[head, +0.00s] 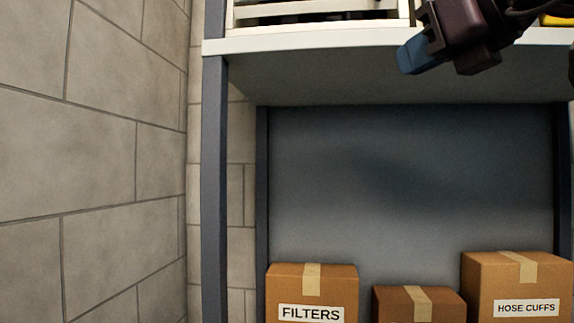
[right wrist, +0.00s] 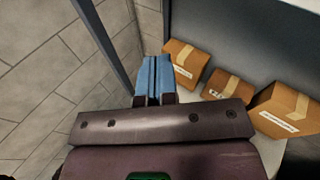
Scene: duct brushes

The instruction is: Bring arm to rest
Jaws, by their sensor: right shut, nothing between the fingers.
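My right gripper (head: 415,55) is at the top right of the head view, in front of the upper shelf's edge. Its blue fingers are together and hold nothing. My left gripper is in neither view.
An upper shelf (head: 320,39) carries a white crate (head: 314,14). Below stand cartons labelled FILTERS (head: 312,285) and HOSE CUFFS (head: 517,283), with a smaller carton (head: 418,304) between. A grey post (head: 214,180) and block wall (head: 90,150) are at left.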

